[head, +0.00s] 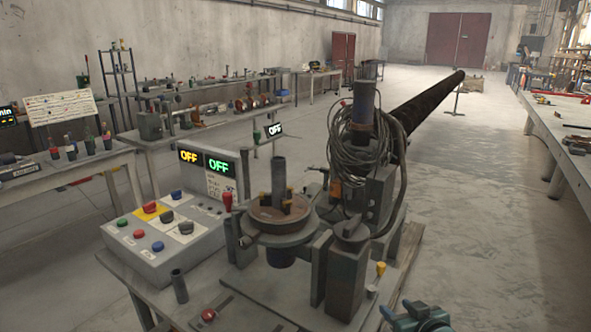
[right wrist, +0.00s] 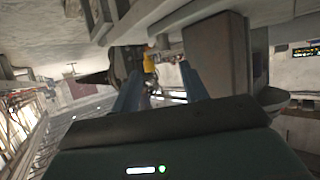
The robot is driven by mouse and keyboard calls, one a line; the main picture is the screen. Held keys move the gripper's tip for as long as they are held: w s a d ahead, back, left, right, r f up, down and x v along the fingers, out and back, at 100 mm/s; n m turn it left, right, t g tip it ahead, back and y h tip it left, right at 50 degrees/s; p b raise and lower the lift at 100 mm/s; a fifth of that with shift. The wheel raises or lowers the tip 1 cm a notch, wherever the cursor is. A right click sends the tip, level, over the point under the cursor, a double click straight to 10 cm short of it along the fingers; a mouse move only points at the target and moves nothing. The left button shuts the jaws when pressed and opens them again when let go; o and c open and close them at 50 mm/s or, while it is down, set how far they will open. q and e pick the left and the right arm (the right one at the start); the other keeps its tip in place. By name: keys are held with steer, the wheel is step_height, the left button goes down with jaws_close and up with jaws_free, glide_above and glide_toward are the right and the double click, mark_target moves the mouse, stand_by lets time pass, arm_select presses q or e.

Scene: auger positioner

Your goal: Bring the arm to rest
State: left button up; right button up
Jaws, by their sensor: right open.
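My right gripper (head: 420,314) shows at the bottom right edge of the head view, low and just right of the machine's base. In the right wrist view its two blue fingers (right wrist: 160,88) stand apart with nothing between them. The auger positioner machine (head: 345,225) stands in the middle of the head view, with a round turntable (head: 278,216) and a coil of cable (head: 357,150) on its post. A small yellow-topped lever (head: 380,270) stands just above and left of the right gripper, apart from it. My left gripper is not in view.
A control box (head: 160,245) with coloured buttons and switches stands left of the machine, beside displays (head: 206,162) reading OFF. A long dark auger (head: 432,100) runs to the back. A workbench (head: 565,130) lines the right side. The floor (head: 470,200) between is clear.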

steer(key=s+a+f, duration=0.3)
steer(key=s+a, duration=0.1)
steer(key=s, duration=0.4)
steer(key=s+a+f+g, duration=0.1)
steer(key=s+a+f, duration=0.2)
steer(key=s, duration=0.5)
steer(key=s+a+f+n+g+y, duration=0.1)
steer(key=s+a+f, duration=0.3)
steer(key=s, duration=0.5)
steer(key=shift+a, duration=0.55)
